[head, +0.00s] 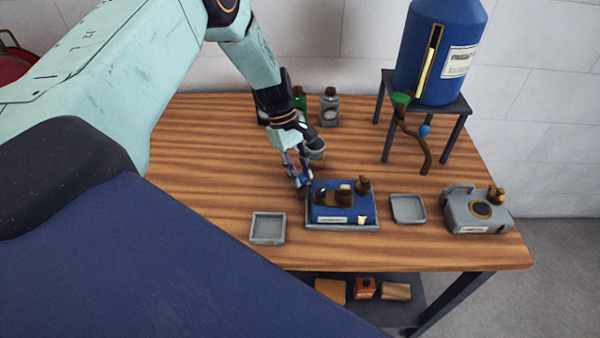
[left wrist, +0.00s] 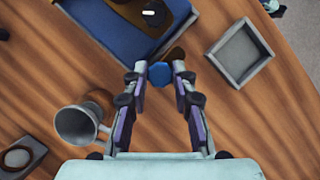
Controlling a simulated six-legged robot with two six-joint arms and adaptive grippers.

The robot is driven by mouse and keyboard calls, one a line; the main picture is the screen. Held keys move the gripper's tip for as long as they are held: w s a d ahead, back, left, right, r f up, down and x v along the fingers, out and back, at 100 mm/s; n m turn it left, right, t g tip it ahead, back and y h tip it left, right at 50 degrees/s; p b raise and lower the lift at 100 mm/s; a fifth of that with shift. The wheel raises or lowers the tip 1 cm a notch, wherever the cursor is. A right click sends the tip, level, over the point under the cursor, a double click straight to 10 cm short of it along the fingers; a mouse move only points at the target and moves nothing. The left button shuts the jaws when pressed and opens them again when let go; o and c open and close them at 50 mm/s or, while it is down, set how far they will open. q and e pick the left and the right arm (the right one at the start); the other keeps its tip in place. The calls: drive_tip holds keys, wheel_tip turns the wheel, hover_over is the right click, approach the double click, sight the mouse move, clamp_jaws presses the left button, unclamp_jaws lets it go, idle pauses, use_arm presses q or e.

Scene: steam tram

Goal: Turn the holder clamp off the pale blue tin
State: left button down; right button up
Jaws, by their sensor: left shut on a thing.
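My left gripper (head: 299,183) reaches down beside the left end of a dark blue unit (head: 362,207) with brown fittings, which stands in a grey tray (head: 350,228). In the left wrist view my left gripper (left wrist: 159,76) has its fingertips closed on a small faceted blue knob (left wrist: 159,74). A brown arm (left wrist: 174,55) shows just behind the knob, next to the tray's corner. Whether this knob belongs to the holder clamp cannot be told. I cannot make out a pale blue tin for certain. My right gripper is not in view.
A grey metal cup (left wrist: 73,126) stands close to my left gripper. Empty grey trays (head: 268,240) (head: 408,222) flank the blue unit. A grey can (head: 478,222) is at the right, a blue tank (head: 440,75) on a stand behind. Bottles (head: 329,108) stand at the back.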

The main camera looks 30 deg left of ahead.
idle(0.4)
use_arm(q)
drive_tip(key=c, duration=1.1)
unclamp_jaws()
drive_tip(key=shift+a, duration=0.1)
drive_tip(key=shift+r, duration=0.15)
drive_tip(key=v, duration=1.1)
drive_tip(key=shift+w+a+r, duration=0.1)
drive_tip(key=shift+a+r, duration=0.15)
drive_tip(key=shift+r, duration=0.05)
